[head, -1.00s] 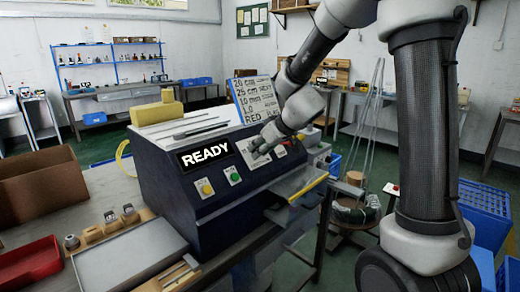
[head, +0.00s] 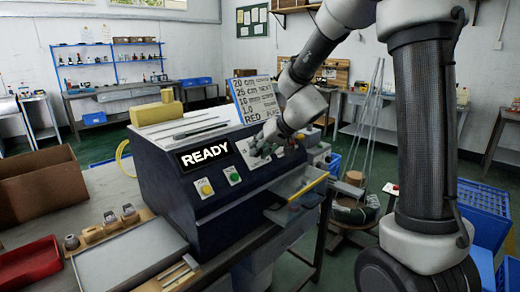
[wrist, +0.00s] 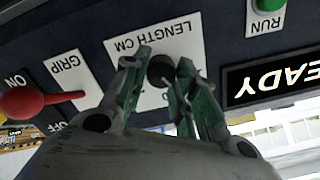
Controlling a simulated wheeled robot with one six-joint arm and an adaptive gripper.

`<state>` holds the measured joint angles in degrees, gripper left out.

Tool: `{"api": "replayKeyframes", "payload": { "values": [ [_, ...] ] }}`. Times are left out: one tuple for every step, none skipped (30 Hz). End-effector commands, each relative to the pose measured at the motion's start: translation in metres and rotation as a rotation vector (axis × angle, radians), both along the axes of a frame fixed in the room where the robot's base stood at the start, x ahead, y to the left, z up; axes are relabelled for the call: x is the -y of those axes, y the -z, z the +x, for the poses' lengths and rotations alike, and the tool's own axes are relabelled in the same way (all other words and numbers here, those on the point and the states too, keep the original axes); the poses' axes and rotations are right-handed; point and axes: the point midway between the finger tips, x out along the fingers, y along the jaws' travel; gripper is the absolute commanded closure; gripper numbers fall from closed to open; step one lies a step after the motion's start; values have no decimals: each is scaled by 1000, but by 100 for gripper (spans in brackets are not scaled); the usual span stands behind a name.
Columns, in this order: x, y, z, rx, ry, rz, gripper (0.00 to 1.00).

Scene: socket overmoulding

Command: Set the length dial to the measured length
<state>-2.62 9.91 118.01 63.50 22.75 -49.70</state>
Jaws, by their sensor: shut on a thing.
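The length dial (wrist: 161,70) is a dark round knob on a white plate marked LENGTH CM (wrist: 150,45), upside down in the wrist view. My gripper (wrist: 158,72) has its green-grey fingers on both sides of the knob and is shut on it. The dial's pointer and scale are mostly hidden by the fingers, so its setting cannot be read. In the head view my gripper (head: 260,152) is at the sloped front panel of the dark blue machine (head: 165,185), covering the dial.
A READY display (head: 204,154) and a green RUN button (wrist: 268,4) are beside the dial. A GRIP plate (wrist: 70,72) and a red-knobbed lever (wrist: 22,102) are on its other side. A handwritten board (head: 256,98) stands behind the machine, with 20 cm and 25 cm lines.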

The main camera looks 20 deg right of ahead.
Motion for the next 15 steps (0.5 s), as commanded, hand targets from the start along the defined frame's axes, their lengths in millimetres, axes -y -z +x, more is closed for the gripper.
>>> {"api": "replayKeyframes", "payload": {
  "values": [
    [1,0,0,-15,29,26,96],
    [1,0,0,-25,48,43,96],
    [1,0,0,-38,72,67,96],
    [1,0,0,-47,89,83,96],
    [1,0,0,-57,107,100,96],
    [1,0,0,-69,130,121,96],
    [2,0,0,-78,145,135,96],
    [2,0,0,-86,161,150,96],
    [2,1,0,-97,181,169,96],
    [2,1,0,-105,196,182,96],
    [2,1,0,-112,209,195,96],
    [2,1,0,-121,226,211,96],
    [2,1,0,-127,237,222,96],
    [2,1,0,-134,249,233,96],
    [2,1,0,-141,262,245,96]
  ]
}}
